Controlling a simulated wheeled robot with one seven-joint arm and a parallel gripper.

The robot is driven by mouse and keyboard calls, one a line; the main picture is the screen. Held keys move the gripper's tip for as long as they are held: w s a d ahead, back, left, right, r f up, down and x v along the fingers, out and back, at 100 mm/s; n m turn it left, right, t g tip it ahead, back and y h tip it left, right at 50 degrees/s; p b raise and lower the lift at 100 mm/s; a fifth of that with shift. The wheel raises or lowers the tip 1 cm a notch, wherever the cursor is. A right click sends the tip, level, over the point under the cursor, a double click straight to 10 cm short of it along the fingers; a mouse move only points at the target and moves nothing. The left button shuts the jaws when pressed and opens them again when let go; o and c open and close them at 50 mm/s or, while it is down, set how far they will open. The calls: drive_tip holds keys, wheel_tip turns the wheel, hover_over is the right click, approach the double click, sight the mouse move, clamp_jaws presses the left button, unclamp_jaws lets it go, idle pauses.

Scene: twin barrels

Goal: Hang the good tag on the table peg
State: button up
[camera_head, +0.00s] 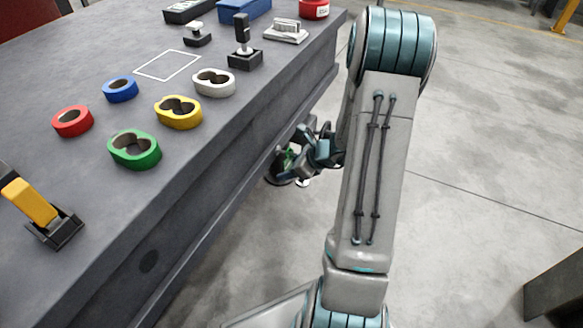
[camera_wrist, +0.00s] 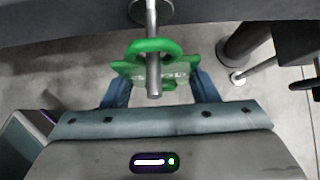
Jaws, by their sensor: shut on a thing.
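The green tag (camera_wrist: 132,70) has raised lettering, partly hidden, and a loop at its top. My gripper (camera_wrist: 162,88) is shut on the tag, with a blue finger at each side. The metal table peg (camera_wrist: 152,22) comes out from the dark table side. In the wrist view the peg crosses the loop and its tip lies in front of the tag's face. The loop looks to be around the peg, but I cannot tell for sure. In the head view my gripper (camera_head: 290,160) is beside the table's long side, with a little green showing; the peg is hidden there.
The grey table (camera_head: 60,165) carries a green ring holder (camera_head: 134,160), a yellow one (camera_head: 178,121), a white one (camera_head: 228,91), red and blue rings, and a yellow lever (camera_head: 32,203). Dark round-based stands (camera_wrist: 240,45) are right of the tag.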

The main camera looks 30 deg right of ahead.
idle(0.3)
drive_tip(key=o, duration=1)
drive_tip(key=shift+r, duration=0.1)
drive_tip(key=p+v, duration=0.6)
drive_tip(key=v, duration=0.7)
drive_tip(key=shift+s+r, duration=0.2)
drive_tip(key=shift+s, duration=0.05)
drive_tip(key=s+a+r+n+g+p, duration=0.2)
drive_tip(key=a+r+n+p, duration=0.5)
drive_tip(key=r, duration=0.5)
drive_tip(key=s+a+r+n+g+p, duration=0.2)
drive_tip(key=a+r+n+p, duration=0.5)
drive_tip(key=r, duration=0.5)
drive_tip(key=s+a+r+n+h+p, duration=0.1)
drive_tip(key=s+r+n+h+p, duration=0.1)
drive_tip(key=r, duration=0.5)
drive_tip(key=s+a+r+n+h+p, duration=0.1)
drive_tip(key=s+r+n+p, duration=0.3)
drive_tip(key=r+n+p, duration=0.3)
drive_tip(key=s+a+r+n+h+p, duration=0.2)
drive_tip(key=s+r+n+p, duration=0.1)
drive_tip(key=r+n+p, duration=0.2)
wheel_tip(320, 180, up, 4)
drive_tip(key=shift+h+p, duration=0.3)
drive_tip(key=shift+p, duration=0.95)
